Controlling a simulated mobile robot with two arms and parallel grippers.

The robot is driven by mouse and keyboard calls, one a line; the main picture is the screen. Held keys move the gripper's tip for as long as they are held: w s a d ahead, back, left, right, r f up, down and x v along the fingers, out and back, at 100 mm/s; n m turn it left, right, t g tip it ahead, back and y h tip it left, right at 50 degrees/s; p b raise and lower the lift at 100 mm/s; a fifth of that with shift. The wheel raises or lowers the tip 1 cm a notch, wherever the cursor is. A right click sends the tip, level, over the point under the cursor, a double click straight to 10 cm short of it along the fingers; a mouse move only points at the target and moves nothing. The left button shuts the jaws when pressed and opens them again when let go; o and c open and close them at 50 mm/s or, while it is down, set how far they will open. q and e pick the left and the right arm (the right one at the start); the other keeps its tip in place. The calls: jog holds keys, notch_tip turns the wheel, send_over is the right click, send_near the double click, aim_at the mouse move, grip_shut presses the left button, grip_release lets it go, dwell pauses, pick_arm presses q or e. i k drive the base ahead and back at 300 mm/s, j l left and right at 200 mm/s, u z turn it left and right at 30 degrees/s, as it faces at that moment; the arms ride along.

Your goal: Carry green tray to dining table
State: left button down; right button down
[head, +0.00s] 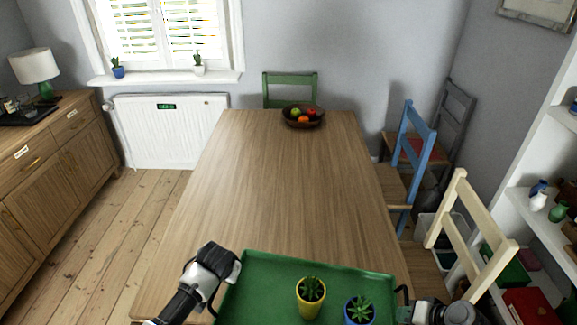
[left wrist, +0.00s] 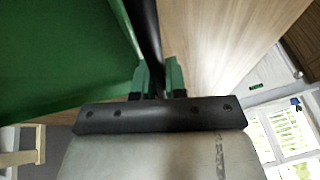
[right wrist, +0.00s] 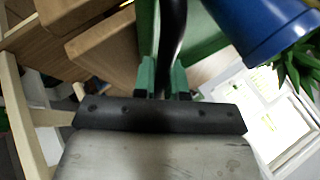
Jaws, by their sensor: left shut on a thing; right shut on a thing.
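The green tray (head: 262,272) is at the bottom of the head view, in front of and overlapping the near end of the dining table (head: 270,180). It carries a yellow pot (head: 311,298) and a blue pot (head: 358,312), each with a small green plant, both upright. My left gripper (left wrist: 158,80) is shut on the tray's dark handle at its left side. My right gripper (right wrist: 163,80) is shut on the handle at the right side, and the blue pot shows beside it in the right wrist view (right wrist: 262,28). The tray's near edge is out of view.
A fruit bowl (head: 303,116) stands at the table's far end; the middle of the tabletop is bare. A green chair (head: 290,84), a blue chair (head: 411,150) and a cream chair (head: 465,215) stand around the table. A sideboard (head: 60,160) is left, shelves (head: 540,190) right.

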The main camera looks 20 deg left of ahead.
aim_at(281, 208)
jog(key=i+u, duration=0.1)
jog(key=i, duration=0.7)
jog(key=i+j+u, duration=0.25)
jog(key=i, duration=0.3)
